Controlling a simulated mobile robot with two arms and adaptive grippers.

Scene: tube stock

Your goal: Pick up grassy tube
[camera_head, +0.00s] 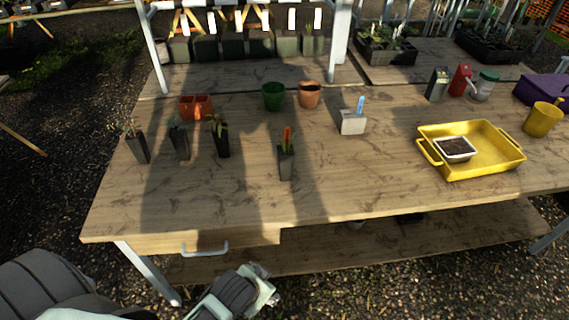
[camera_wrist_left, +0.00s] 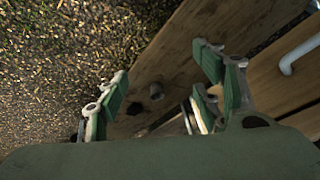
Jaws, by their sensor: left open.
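Dark square tubes with plants stand on the wooden table: one at the far left (camera_head: 139,150), one beside it (camera_head: 180,146), a third (camera_head: 222,145), and one nearer the front with an orange tag (camera_head: 286,165). The leaves are small, so I cannot tell for certain which tube is the grassy one. My left gripper (camera_head: 264,280) is in front of the table's front edge, apart from all the tubes. In the left wrist view its green-padded fingers (camera_wrist_left: 163,66) are spread and empty, above gravel and boards. My right gripper is not in view.
The table (camera_head: 370,195) has a drawer handle (camera_head: 205,249) at the front. Behind the tubes are an orange-brown container (camera_head: 196,107), a green pot (camera_head: 273,96) and a terracotta pot (camera_head: 309,95). A yellow tray (camera_head: 490,155) sits to the right. The table's front middle is clear.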

